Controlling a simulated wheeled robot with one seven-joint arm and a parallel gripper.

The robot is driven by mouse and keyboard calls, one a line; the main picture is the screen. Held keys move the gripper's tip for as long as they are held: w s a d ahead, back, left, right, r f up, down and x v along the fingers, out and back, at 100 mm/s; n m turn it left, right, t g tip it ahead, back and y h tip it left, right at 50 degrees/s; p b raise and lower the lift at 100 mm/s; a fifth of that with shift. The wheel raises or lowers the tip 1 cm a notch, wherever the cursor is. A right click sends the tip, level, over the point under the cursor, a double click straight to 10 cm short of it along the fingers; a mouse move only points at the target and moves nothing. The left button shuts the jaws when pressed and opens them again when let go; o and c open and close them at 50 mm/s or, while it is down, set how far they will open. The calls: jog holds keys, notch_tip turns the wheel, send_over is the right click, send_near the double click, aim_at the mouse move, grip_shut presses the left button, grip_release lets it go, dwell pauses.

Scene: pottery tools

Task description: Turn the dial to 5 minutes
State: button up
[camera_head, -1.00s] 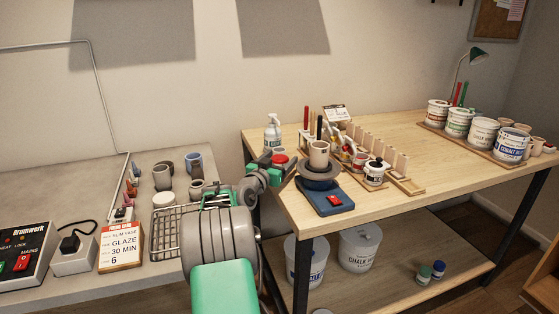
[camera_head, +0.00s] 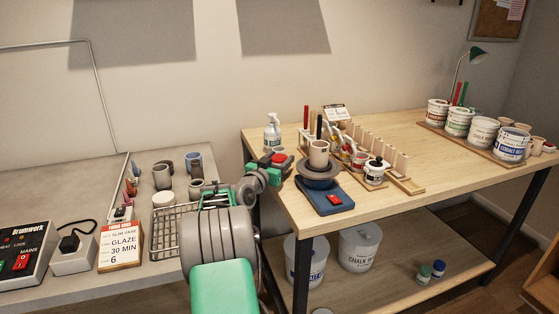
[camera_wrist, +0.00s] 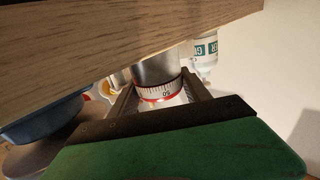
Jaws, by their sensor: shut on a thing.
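The timer (camera_head: 280,158) stands at the near left corner of the wooden table, with a red top in the head view. In the wrist view, the timer's dial (camera_wrist: 158,92) shows as a white band with fine marks, a red rim and a number that looks like 50, seen upside down. My gripper (camera_wrist: 160,97) has one finger on each side of the dial and is shut on it. In the head view my gripper (camera_head: 270,167) is at the timer and partly hides it. The exact reading at the pointer cannot be made out.
A spray bottle (camera_head: 272,133) stands behind. The wooden table's edge (camera_wrist: 120,50) crosses the wrist view. A wire basket (camera_head: 170,235) is on the grey bench at left.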

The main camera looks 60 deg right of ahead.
jog(key=shift+f+g+b, duration=0.25)
jog(key=shift+g+b, duration=0.05)
jog(key=m+g+b, duration=0.1)
jog(key=g+b, duration=0.1)
jog(key=shift+w+f+m+b, duration=0.15)
jog(key=shift+f+m+b, duration=0.05)
jog(key=shift+m+b, duration=0.2)
jog(key=shift+r+m+g, duration=0.1)
jog(key=shift+m+g, duration=0.2)
jog(key=shift+g, duration=0.3)
jog(key=shift+r+m+g+y, duration=0.2)
jog(key=shift+m+g+y, duration=0.15)
jog(key=shift+m+g, duration=0.35)
jog(key=shift+r+m+g+y, duration=0.15)
jog(key=shift+m+g+y, duration=0.25)
jog(key=shift+g, duration=0.5)
jog(key=shift+m+g+p, duration=0.3)
jog(key=shift+g+p, duration=0.1)
jog(key=shift+p, duration=0.35)
jog(key=shift+m+g+y+p, duration=0.5)
jog(key=shift+g+y+p, duration=0.05)
jog(key=shift+g, duration=0.15)
jog(key=o, duration=1.4)
